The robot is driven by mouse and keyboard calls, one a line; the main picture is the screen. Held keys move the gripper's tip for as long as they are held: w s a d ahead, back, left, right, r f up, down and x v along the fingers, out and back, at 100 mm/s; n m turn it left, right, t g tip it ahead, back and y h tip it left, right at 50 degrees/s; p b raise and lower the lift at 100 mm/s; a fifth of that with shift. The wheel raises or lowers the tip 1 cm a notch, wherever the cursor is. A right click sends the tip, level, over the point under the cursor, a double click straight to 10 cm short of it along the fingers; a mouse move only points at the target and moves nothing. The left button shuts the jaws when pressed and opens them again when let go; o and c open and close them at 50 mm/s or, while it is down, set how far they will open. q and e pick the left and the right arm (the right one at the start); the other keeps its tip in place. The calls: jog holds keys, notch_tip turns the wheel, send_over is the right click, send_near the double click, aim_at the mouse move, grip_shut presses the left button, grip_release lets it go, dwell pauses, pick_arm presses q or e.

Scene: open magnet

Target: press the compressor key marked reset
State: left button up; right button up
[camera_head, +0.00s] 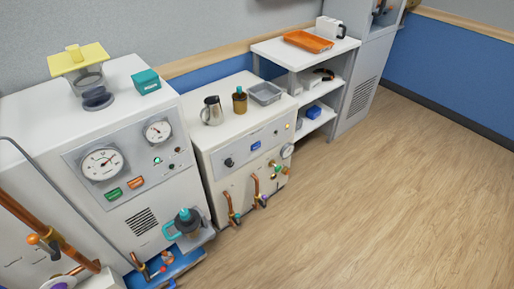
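A white cabinet (120,215) with a grey panel stands at the left. Its panel has two round gauges, a green key (113,194) and an orange key (135,183), with a small green light and small knobs to the right. A lower white unit (215,160) beside it has a dark knob (229,162), a blue key or display (256,146) and a yellow light. Any lettering is too small to read, so I cannot tell which key is marked reset or which unit is the compressor. Neither of my grippers is in view.
A teal-handled vessel (187,223) sits in front of the left cabinet, above a blue tray (185,264). Copper pipes (232,209) stick out from the lower unit. A shelf (308,54) with an orange tray (308,41) stands behind. The wooden floor (390,190) at the right is clear.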

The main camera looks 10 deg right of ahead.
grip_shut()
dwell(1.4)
